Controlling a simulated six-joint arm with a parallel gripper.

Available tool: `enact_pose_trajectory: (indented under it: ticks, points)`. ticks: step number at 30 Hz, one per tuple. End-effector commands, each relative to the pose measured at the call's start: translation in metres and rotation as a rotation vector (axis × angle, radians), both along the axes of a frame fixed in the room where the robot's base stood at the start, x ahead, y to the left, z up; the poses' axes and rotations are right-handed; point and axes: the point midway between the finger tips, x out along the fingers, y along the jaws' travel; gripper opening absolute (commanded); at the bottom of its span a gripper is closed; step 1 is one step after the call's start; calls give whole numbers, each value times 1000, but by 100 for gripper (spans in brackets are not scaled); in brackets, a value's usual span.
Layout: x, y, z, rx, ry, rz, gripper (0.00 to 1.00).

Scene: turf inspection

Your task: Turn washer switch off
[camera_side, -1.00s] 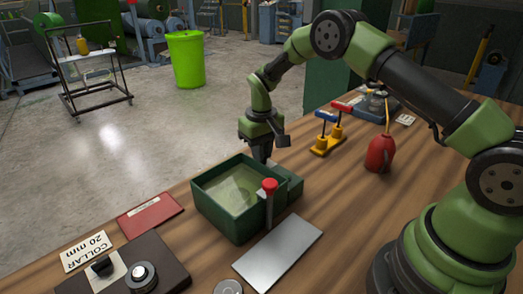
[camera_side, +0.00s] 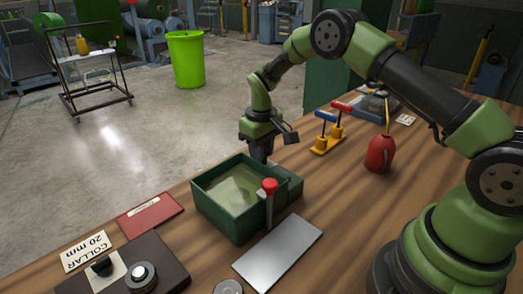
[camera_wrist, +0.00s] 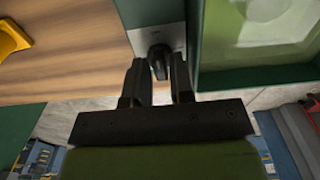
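The washer is a green open-topped tank (camera_side: 214,208) on the wooden bench, with murky greenish liquid inside and a green side box (camera_side: 289,188) on its right. In the wrist view the switch is a dark knob (camera_wrist: 160,60) on a pale plate (camera_wrist: 158,36) beside the tank. My gripper (camera_side: 262,158) points down behind the side box in the side view, where the switch is hidden. In the wrist view my gripper (camera_wrist: 157,72) is open, one dark finger on each side of the knob's near end. I cannot tell whether either finger touches it.
A red-topped post (camera_side: 269,188) stands at the tank's front. A metal plate (camera_side: 279,252) lies before it. A yellow stand (camera_side: 327,143) with blue and red handles and a red oil can (camera_side: 380,154) stand to the right. A red booklet (camera_side: 150,213) lies left.

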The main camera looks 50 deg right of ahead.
Motion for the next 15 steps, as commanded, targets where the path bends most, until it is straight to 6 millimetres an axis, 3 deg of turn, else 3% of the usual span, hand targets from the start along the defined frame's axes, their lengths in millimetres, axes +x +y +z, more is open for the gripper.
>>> enact_pose_trajectory:
  ticks: [2,10,15]
  points:
    - [0,0,0,0,0,-1,38]
    - [0,0,0,1,2,-3,38]
    - [0,0,17,0,-2,-2,38]
